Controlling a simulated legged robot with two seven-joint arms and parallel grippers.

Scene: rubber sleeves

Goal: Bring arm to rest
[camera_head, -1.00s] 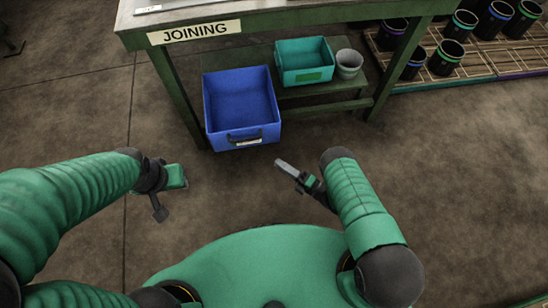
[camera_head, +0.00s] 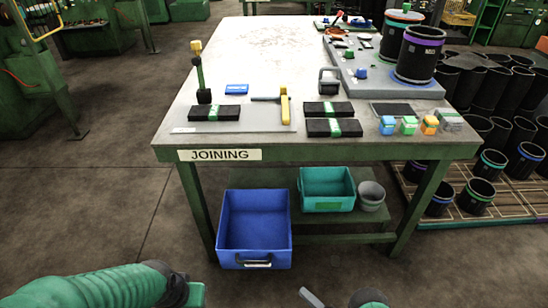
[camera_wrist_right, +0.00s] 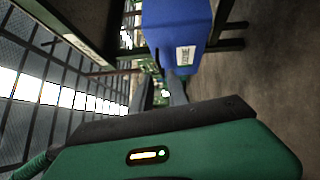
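My right gripper (camera_head: 312,298) shows at the bottom edge of the head view as a thin grey finger, left of my green forearm. It is low in front of the bench, right of and nearer than the blue bin, and touches nothing I can see. In the right wrist view a grey finger (camera_wrist_right: 177,90) points toward the blue bin (camera_wrist_right: 175,28); the finger spacing is unclear. My left gripper (camera_head: 194,293) is a green and dark piece at the bottom edge, left of the bin. Its fingers are cut off. No held object shows at either gripper.
The JOINING bench (camera_head: 330,152) stands ahead, with tools and black sleeves on top. The blue bin (camera_head: 253,225), a teal bin (camera_head: 327,188) and a grey cup (camera_head: 371,196) are low at its front. Several sleeves stand on pallets at right. The floor at left is clear.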

